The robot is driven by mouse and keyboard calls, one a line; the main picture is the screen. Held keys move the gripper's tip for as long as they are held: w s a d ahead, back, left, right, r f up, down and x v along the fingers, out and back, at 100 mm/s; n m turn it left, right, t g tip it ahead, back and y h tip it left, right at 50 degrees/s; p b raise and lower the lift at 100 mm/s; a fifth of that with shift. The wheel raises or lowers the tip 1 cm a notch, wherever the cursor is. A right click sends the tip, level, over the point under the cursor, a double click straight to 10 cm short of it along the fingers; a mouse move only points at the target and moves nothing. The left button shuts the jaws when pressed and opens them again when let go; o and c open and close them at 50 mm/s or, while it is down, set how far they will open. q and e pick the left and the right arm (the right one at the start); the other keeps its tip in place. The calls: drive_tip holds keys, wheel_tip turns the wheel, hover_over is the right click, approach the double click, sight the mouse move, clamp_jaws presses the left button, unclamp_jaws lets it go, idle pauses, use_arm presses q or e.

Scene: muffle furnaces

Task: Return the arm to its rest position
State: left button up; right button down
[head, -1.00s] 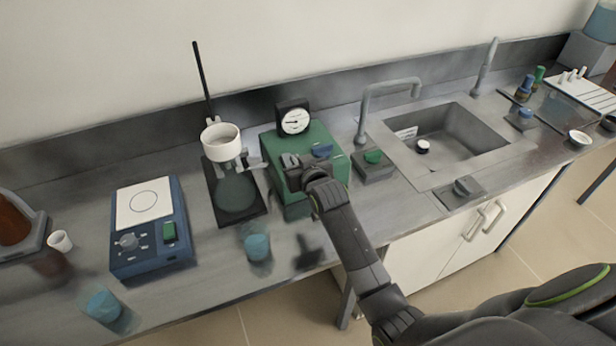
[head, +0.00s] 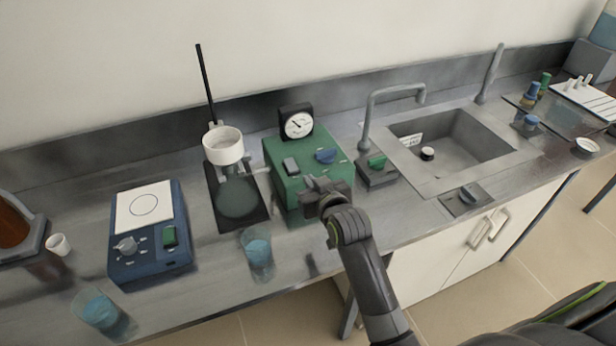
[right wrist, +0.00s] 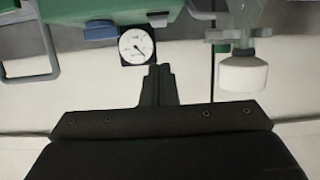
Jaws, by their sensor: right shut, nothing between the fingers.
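My right gripper (head: 318,190) is in front of the green box-shaped device with a round dial gauge (head: 297,123) on top. It is shut and empty, and its arm comes in from the lower right. In the right wrist view the closed fingers (right wrist: 157,75) show at the middle, with the gauge (right wrist: 137,46) just beyond them. The green device (head: 279,158) has a dark switch and a blue knob on its top. My gripper covers part of its front. My left gripper is not in view.
A stand with a white funnel (head: 223,147) is left of the green device. A blue hotplate (head: 150,265) and beakers of blue liquid (head: 258,252) (head: 98,310) stand further left and in front. A sink (head: 455,148) with a tap (head: 372,110) is to the right.

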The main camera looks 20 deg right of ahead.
drive_tip(key=s+d+f+g+h, duration=0.1)
drive_tip(key=s+d+f+g, duration=0.25)
drive_tip(key=s, duration=0.45)
drive_tip(key=s+d+f+g, duration=0.25)
drive_tip(key=s+f, duration=0.25)
drive_tip(key=s, duration=0.3)
drive_tip(key=s+d+f+m+g+h, duration=0.1)
drive_tip(key=s+d+g, duration=0.1)
drive_tip(key=s, duration=0.7)
drive_tip(key=s+d+f+g, duration=0.1)
drive_tip(key=s+d+g, duration=0.15)
drive_tip(key=s, duration=0.75)
wheel_tip(320, 180, down, 27)
drive_tip(key=d+g+b, duration=0.1)
drive_tip(key=g+b, duration=0.1)
drive_tip(key=s+a+f+b, duration=0.1)
drive_tip(key=s+f, duration=1.4)
drive_tip(key=f, duration=0.2)
drive_tip(key=shift+s+a+g+b, duration=0.2)
drive_tip(key=shift+s+g+b, duration=0.1)
drive_tip(key=shift+g, duration=0.15)
